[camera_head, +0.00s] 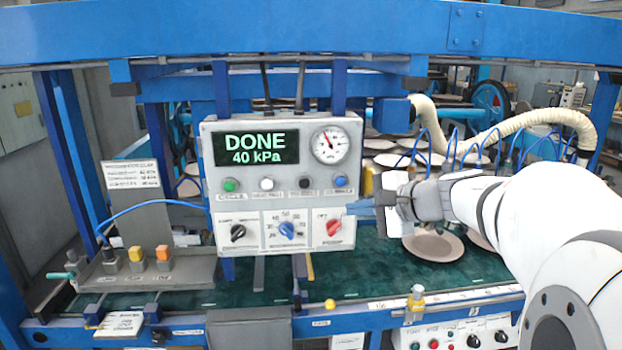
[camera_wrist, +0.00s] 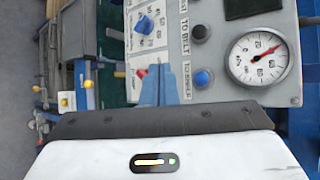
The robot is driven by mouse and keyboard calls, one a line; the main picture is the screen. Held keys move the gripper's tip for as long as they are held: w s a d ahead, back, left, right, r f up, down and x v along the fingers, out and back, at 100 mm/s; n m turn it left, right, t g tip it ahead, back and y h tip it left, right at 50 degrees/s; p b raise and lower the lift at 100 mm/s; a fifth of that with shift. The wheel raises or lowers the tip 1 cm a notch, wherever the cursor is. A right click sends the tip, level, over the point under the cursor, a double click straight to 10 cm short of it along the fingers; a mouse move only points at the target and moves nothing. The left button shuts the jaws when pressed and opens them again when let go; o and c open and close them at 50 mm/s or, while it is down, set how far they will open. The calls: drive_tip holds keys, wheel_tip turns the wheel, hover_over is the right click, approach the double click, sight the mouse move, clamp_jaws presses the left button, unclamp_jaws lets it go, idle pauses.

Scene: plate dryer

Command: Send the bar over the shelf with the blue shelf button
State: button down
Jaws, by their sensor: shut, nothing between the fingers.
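The grey control panel (camera_head: 205,160) faces me, and its screen (camera_head: 256,149) reads DONE, 40 kPa. The blue button (camera_head: 341,181) is the rightmost in the row of buttons, above the red knob (camera_head: 333,228). In the wrist view the blue button (camera_wrist: 203,78) is right of my fingers and the red knob (camera_wrist: 142,73) left of them. My gripper (camera_head: 350,208) is shut and empty, its fingers between button and knob height by the panel's right edge. Whether the tips touch the panel is unclear. The bar seems to be among the blue hoses (camera_head: 455,145) at right, partly hidden by my arm.
A green button (camera_head: 229,185), a white button (camera_head: 267,184) and a black button (camera_head: 305,182) share the row. A gauge (camera_head: 329,145) sits above. Plates (camera_head: 433,245) lie on the green surface at right. A blue beam (camera_head: 250,33) crosses overhead.

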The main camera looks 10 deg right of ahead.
sight(348, 186)
drive_tip(key=shift+w+r, duration=0.1)
drive_tip(key=shift+r, duration=0.05)
drive_tip(key=shift+w+p, duration=1.1)
drive_tip(key=shift+w, duration=3.3)
drive_tip(key=shift+w, duration=0.45)
